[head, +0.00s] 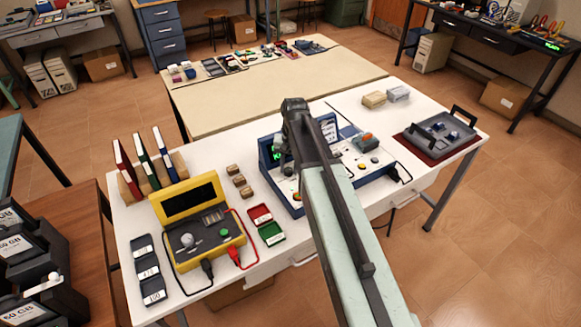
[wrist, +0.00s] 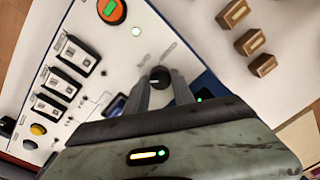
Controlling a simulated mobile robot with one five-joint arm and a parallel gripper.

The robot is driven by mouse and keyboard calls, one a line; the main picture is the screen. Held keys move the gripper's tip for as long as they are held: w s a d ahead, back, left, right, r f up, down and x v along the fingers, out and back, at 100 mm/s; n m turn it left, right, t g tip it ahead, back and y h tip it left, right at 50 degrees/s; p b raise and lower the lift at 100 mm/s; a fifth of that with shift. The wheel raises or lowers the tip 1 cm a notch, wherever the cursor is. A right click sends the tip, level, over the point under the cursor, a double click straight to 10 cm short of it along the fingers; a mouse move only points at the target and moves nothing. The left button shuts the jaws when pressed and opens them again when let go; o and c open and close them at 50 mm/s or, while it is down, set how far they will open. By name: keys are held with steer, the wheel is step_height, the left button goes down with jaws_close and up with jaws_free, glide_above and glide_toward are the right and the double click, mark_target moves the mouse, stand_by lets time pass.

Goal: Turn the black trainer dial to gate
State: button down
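The trainer is a white panel with blue edges (head: 376,187) on the white table, with an upright display (head: 274,153) showing green characters. In the wrist view, the black dial (wrist: 160,75) sits on the white panel. My gripper (wrist: 160,82) has one finger on each side of the dial, and the dial about fills the gap. Whether the fingers press on it is unclear. A small pale mark shows on the dial, but its setting is not readable. In the head view, my gripper (head: 296,165) is over the trainer's left part, and my arm hides the dial.
The panel also carries an orange knob with a green top (wrist: 112,10), several black-and-white modules (wrist: 67,87) and a yellow button (wrist: 38,129). Small brown blocks (wrist: 249,42) stand beside the trainer. A yellow tester (head: 190,205) is at left, a grey tray (head: 425,138) at right.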

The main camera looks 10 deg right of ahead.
steer(key=shift+m, duration=0.5)
steer(key=m, duration=0.4)
steer(key=shift+a, duration=0.15)
steer(key=shift+a+m, duration=0.15)
steer(key=shift+m, duration=1.75)
steer(key=c, duration=1.1)
jaws_free()
steer(key=shift+a+h, duration=0.1)
steer(key=shift+h, duration=0.2)
steer(key=shift+o, duration=0.2)
